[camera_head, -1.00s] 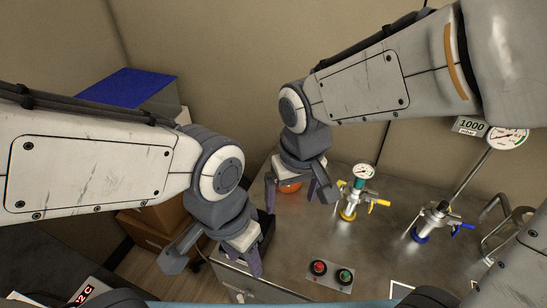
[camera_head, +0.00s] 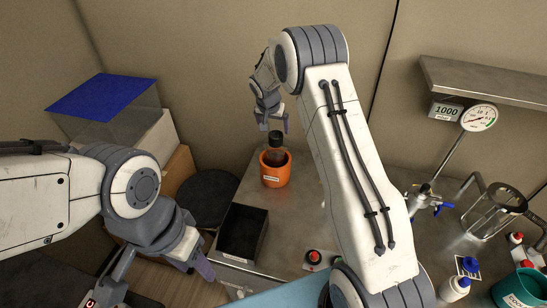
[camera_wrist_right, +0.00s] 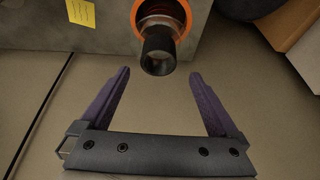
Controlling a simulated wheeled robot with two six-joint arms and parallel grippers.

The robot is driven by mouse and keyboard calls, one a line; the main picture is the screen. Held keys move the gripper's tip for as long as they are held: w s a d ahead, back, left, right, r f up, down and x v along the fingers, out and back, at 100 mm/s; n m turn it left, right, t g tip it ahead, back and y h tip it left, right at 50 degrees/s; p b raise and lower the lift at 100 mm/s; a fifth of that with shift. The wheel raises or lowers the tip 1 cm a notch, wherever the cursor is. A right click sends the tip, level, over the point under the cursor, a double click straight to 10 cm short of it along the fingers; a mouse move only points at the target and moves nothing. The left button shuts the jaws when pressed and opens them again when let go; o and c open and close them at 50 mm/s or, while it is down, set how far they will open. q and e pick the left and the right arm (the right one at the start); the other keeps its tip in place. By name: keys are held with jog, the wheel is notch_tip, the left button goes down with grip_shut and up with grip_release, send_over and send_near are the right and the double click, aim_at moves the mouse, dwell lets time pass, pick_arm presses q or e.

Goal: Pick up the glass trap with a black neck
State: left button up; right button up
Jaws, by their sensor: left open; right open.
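A glass trap with a black neck (camera_head: 275,139) stands in an orange holder (camera_head: 276,175) near the back left of the steel bench. In the right wrist view its black neck (camera_wrist_right: 159,50) points toward the camera, with the orange rim (camera_wrist_right: 185,8) around the glass. Most of the glass body is hidden in the holder. My right gripper (camera_head: 274,122) is open and empty, just above and behind the neck. In the wrist view the neck lies between and just beyond its fingertips. My left gripper (camera_head: 160,272) is open and empty, low at the left, away from the trap.
A black open bin (camera_head: 243,235) stands at the bench's left front. A red button (camera_head: 314,257) is near the front edge. A gauge (camera_head: 479,118), a blue-handled valve fitting (camera_head: 425,205) and a caged glass vessel (camera_head: 490,215) stand right. A yellow note (camera_wrist_right: 81,12) shows in the wrist view.

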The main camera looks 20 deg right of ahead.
aim_at(276, 135)
jog(key=p+x, duration=0.1)
jog(key=x, duration=0.1)
jog(key=p+x, duration=0.2)
jog(key=x, duration=0.1)
jog(key=shift+s+d+f, duration=0.1)
jog(key=shift+s+f, duration=0.05)
jog(key=shift+f, duration=0.4)
jog(key=shift+c, duration=0.3)
grip_shut()
